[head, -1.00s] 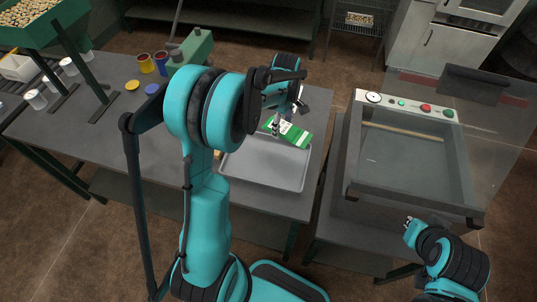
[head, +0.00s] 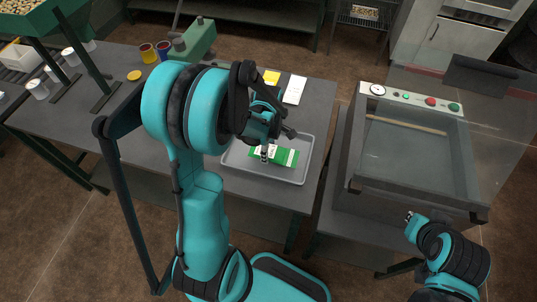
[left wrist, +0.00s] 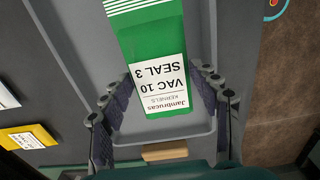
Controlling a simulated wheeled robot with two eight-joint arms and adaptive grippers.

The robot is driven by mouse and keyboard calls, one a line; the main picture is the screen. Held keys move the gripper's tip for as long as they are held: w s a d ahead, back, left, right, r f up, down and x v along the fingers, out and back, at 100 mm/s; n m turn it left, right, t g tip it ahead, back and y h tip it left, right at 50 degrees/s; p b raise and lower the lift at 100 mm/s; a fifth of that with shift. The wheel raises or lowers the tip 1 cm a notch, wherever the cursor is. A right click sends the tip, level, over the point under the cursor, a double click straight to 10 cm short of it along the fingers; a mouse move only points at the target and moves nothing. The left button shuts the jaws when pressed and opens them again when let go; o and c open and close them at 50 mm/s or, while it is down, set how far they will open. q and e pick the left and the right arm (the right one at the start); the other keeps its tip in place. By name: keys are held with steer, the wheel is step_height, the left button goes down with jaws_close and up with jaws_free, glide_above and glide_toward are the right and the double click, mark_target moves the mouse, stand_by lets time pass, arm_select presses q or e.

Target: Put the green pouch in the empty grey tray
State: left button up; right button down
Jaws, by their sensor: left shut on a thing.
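The green pouch (head: 286,157) has a white label reading "VAC 10 SEAL 3" and shows large in the left wrist view (left wrist: 158,40). My left gripper (head: 265,152) is shut on it, with one finger on each side in the left wrist view (left wrist: 161,92). The pouch is within the outline of the grey tray (head: 262,175); I cannot tell whether it touches the tray floor. The tray holds nothing else that I can see, though my left arm hides part of it. My right gripper (head: 409,216) is at the lower right, away from the table; its fingers are too small to read.
A machine with an open clear lid (head: 420,150) stands to the right. Cups and a green hopper stand at the left. A small wooden block (left wrist: 165,151) is beside the tray.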

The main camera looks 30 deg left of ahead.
arm_select(q)
step_height(320, 180, down, 4)
steer(key=shift+w+r+b, duration=0.1)
steer(key=shift+r+b, duration=0.05)
steer(key=shift+b, duration=0.4)
steer(key=o, duration=1.3)
steer(key=shift+o, duration=0.2)
